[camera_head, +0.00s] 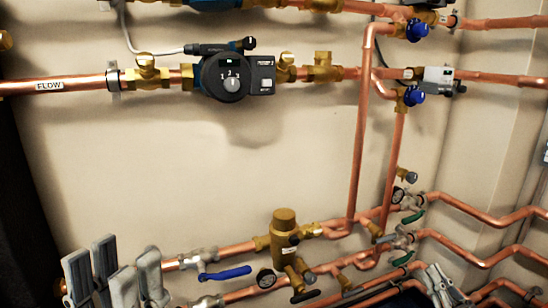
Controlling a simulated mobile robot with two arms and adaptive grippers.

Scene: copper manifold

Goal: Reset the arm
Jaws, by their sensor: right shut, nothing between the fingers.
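My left gripper (112,264) is at the bottom left corner, with its grey fingers pointing up and standing apart. It looks open and empty, in front of the wall near the left end of the lower copper pipes. My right gripper (438,278) is at the bottom right, its grey fingers together with nothing seen between them. It is in front of the lower pipes, below the green-handled valves. The lower parts of both grippers are cut off by the frame's bottom edge.
A pump (232,80) sits on the upper copper pipe (55,86). Vertical pipes (361,130) rise at the right. The wall's middle (180,180) is bare.

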